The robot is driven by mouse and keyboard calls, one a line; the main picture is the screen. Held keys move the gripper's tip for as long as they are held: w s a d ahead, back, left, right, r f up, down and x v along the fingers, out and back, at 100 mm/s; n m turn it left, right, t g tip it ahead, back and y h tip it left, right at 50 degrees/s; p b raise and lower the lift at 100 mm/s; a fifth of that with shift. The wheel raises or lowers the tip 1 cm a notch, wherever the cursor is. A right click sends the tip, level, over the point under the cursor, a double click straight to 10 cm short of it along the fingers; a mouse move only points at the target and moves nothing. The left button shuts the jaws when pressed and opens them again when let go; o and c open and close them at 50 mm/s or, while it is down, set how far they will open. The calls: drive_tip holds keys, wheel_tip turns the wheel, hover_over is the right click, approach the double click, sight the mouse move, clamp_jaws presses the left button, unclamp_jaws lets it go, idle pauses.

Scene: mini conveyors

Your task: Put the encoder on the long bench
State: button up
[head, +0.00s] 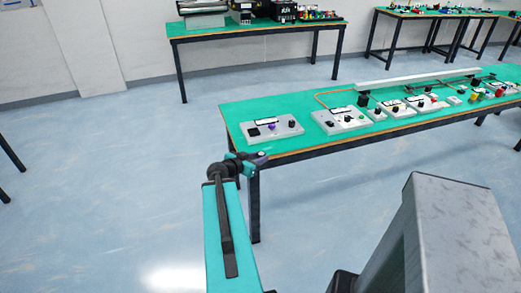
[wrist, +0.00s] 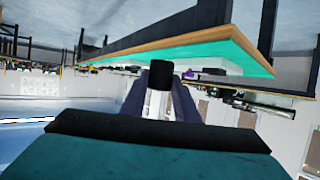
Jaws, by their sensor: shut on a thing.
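My gripper (head: 249,159) is beside the near left corner of the long green bench (head: 235,112) in the head view. The held thing is hard to make out in the head view. The bench (wrist: 190,55) also shows in the wrist view, upside down, beyond the held thing. I cannot tell the exact gap to its edge.
A grey control box (head: 285,133) stands near the bench's left end, and another box (head: 340,122) stands right of it. Bare green top shows at the left end and behind the boxes. Another green bench (head: 230,31) with machines stands at the back.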

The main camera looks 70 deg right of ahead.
drive_tip(key=shift+w+d+f+b, duration=0.25)
drive_tip(key=shift+d+b, duration=0.3)
drive_tip(key=shift+b, duration=2.9)
drive_tip(key=shift+w+d+r+p, duration=0.1)
drive_tip(key=shift+d+r+p, duration=0.1)
drive_tip(key=shift+d+p, duration=0.15)
drive_tip(key=shift+w+d+f+p, duration=0.2)
drive_tip(key=shift+w+d+p, duration=0.35)
drive_tip(key=shift+d, duration=1.2)
drive_tip(key=shift+w+d+f+p, duration=0.2)
drive_tip(key=shift+w+d+p, duration=0.3)
drive_tip(key=shift+d, duration=1.3)
drive_tip(key=shift+w+d+f+p, duration=0.2)
drive_tip(key=shift+w+d+p, duration=0.35)
drive_tip(key=shift+d, duration=1.2)
drive_tip(key=shift+w+d, duration=0.1)
drive_tip(key=shift+w, duration=0.1)
drive_tip(key=shift+w+d, duration=0.1)
drive_tip(key=shift+d, duration=0.1)
drive_tip(key=shift+d+f, duration=0.15)
drive_tip(key=shift+d, duration=0.05)
drive_tip(key=shift+a+f+p, duration=0.1)
drive_tip(key=shift+f+p, duration=0.45)
drive_tip(key=shift+f, duration=1.1)
drive_tip(key=shift+f+b, duration=0.15)
drive_tip(key=shift+b, duration=0.15)
drive_tip(key=o, duration=1.1)
